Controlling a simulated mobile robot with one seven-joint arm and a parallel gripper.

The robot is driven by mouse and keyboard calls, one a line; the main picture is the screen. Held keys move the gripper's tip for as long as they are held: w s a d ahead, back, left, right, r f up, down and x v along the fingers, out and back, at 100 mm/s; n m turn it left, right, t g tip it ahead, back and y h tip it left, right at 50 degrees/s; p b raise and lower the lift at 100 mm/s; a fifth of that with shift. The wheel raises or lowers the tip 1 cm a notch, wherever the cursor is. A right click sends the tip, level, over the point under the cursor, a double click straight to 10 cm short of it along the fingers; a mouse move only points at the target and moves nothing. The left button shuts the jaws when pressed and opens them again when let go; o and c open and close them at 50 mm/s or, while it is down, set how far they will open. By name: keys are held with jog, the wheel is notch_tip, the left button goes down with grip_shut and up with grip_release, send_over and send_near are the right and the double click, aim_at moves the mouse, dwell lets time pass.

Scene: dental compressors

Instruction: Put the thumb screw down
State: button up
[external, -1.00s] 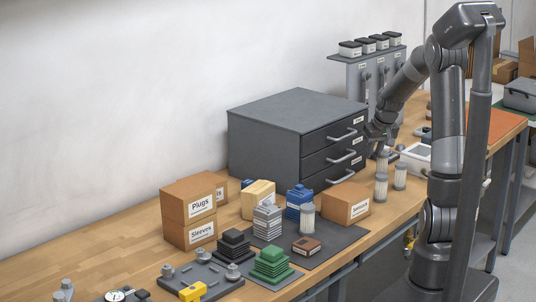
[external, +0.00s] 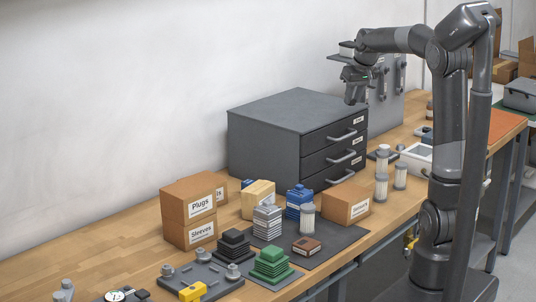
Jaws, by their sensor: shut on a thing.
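My gripper (external: 352,98) is raised in the air, in front of the wall rack and over the right end of the grey drawer cabinet (external: 265,140) in the picture. Its fingers point down and are shut on the thumb screw, which is too small and too dark against the fingers to make out. Similar grey knob-headed pieces stand on a dark plate (external: 208,284) at the front left of the bench.
The wooden bench (external: 110,262) holds cardboard boxes (external: 188,208), stacked blocks (external: 268,222) on a dark mat and clear cylinders (external: 381,188). A rack (external: 385,108) stands behind the cabinet. Bare wood shows at the left.

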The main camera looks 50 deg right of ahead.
jog(key=w+a+n, duration=0.1)
jog(key=w+a, duration=0.2)
jog(key=a, duration=0.4)
jog(key=w+a+n+y, duration=0.1)
jog(key=w+a, duration=0.2)
jog(key=a, duration=0.4)
jog(key=w+a+n, duration=0.1)
jog(key=w+a, duration=0.2)
jog(key=a, duration=0.3)
jog(key=a+n+y, duration=0.1)
jog(key=a+n, duration=0.2)
jog(key=a, duration=2)
jog(key=shift+m, duration=0.3)
notch_tip(320, 180, down, 28)
jog(key=shift+d+f, duration=0.1)
jog(key=shift+d, duration=0.05)
jog(key=shift+f, duration=0.15)
jog(key=o, duration=1)
jog(key=shift+c, duration=0.2)
